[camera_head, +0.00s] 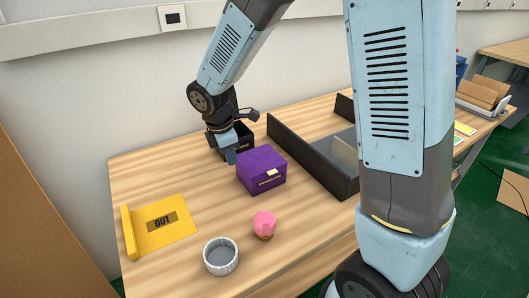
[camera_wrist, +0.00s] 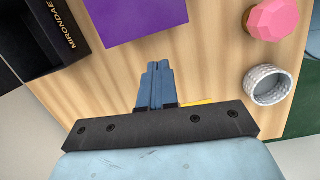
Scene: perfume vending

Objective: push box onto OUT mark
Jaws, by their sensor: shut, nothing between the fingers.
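A purple box (camera_head: 262,168) with a small pale label stands on the wooden table, just right of my gripper (camera_head: 231,158). A black box (camera_head: 245,142) stands behind my gripper, partly hidden by it. The yellow OUT mark (camera_head: 181,215) lies at the table's left, with a raised yellow edge on its left side. My gripper is shut and empty, low over the table. In the wrist view my gripper (camera_wrist: 157,72) points toward the purple box (camera_wrist: 140,18) with a small gap. The black box (camera_wrist: 42,35) is at upper left, and a yellow sliver shows beside the fingers.
The wood between the purple box and the OUT mark looks clear.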

